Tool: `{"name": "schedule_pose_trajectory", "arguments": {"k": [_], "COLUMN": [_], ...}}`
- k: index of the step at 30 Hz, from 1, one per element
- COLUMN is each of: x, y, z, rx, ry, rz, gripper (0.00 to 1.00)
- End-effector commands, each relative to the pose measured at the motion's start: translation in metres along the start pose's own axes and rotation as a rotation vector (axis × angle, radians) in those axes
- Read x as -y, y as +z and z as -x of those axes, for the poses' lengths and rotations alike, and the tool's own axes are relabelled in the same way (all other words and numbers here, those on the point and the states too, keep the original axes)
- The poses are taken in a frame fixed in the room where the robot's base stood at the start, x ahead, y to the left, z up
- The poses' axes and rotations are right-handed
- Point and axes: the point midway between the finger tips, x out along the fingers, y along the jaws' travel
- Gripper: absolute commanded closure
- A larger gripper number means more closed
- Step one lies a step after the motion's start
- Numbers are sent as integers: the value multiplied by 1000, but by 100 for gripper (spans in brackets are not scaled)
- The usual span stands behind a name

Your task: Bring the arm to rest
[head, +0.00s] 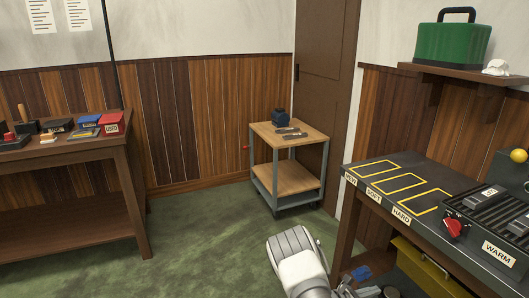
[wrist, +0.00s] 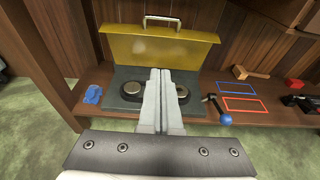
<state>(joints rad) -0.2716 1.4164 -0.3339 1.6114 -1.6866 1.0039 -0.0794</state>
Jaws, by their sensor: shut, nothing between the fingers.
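My gripper (wrist: 161,73) shows in the wrist view with its two grey fingers pressed together and nothing between them. The fingers stand in front of a dark plate (wrist: 128,105) with two round metal-rimmed pieces, and I cannot tell whether they touch it. A yellow panel with a metal handle (wrist: 150,47) rises behind the plate. In the head view my arm shows at the bottom centre, in front of the right bench (head: 345,205). The gripper's fingers cannot be made out there.
A blue object (wrist: 93,94) and a blue-knobbed lever (wrist: 225,118) flank the plate on the brown shelf (wrist: 262,118). A small cart (head: 290,178) stands by the door, and another bench (head: 75,155) at left. Green floor (head: 205,240) between them is clear.

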Motion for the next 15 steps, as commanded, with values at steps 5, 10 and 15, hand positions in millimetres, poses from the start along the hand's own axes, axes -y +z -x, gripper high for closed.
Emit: {"name": "schedule_pose_trajectory", "arguments": {"k": [5,10,15], "x": [4,14,30], "y": [47,94,139], "z": [11,28,51], "rx": [-31,-76,-138], "ry": [-98,-206,-320], "rz": [-159,-334,-528], "gripper": [100,100,100]}}
